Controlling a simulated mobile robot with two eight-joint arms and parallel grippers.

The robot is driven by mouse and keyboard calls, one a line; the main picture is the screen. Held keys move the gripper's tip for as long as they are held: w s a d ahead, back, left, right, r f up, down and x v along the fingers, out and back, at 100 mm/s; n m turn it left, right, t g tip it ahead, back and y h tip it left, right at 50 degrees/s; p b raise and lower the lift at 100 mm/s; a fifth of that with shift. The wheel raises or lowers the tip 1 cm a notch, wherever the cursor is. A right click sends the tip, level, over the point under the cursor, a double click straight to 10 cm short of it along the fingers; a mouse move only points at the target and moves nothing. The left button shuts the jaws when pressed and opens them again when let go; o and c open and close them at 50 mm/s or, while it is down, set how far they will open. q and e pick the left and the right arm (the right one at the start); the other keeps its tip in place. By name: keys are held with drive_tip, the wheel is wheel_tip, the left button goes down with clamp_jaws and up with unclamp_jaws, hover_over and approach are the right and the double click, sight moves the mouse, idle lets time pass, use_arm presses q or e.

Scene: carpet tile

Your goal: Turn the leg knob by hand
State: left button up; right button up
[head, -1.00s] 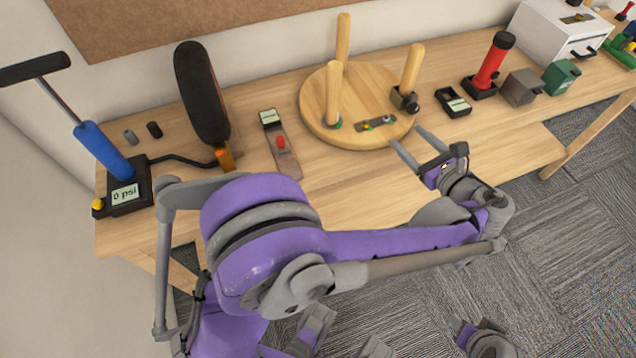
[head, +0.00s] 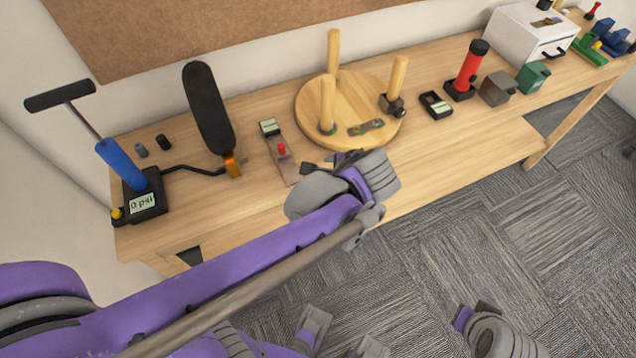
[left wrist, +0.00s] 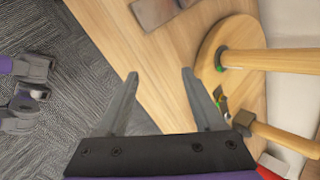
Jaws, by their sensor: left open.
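A round wooden stool top (head: 352,90) lies on the bench with three legs pointing up. The right leg (head: 398,77) has a dark clamp with a knob (head: 397,104) near its base. In the left wrist view this leg (left wrist: 285,138) and dark clamp (left wrist: 243,120) show at the right. My left gripper (left wrist: 160,73) is open and empty, its fingertips apart and touching nothing visible. In the head view my left wrist hides the fingers, in front of the stool at the bench's front edge. My right gripper is not identifiable in either view.
A flat plate with a red knob (head: 282,150) lies left of the stool. A small black display box (head: 436,104) and a red cylinder on a stand (head: 468,70) are to its right. Carpet lies in front.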

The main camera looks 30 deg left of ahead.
use_arm(q)
drive_tip(key=shift+s+r+n+h+p, duration=0.1)
drive_tip(key=shift+s+n+h+p, duration=0.2)
drive_tip(key=shift+s+n+h, duration=0.5)
drive_tip(key=shift+s+r+n+h+p, duration=0.1)
drive_tip(key=shift+s+n+p, duration=0.3)
drive_tip(key=shift+s, duration=0.75)
drive_tip(key=shift+f, duration=0.1)
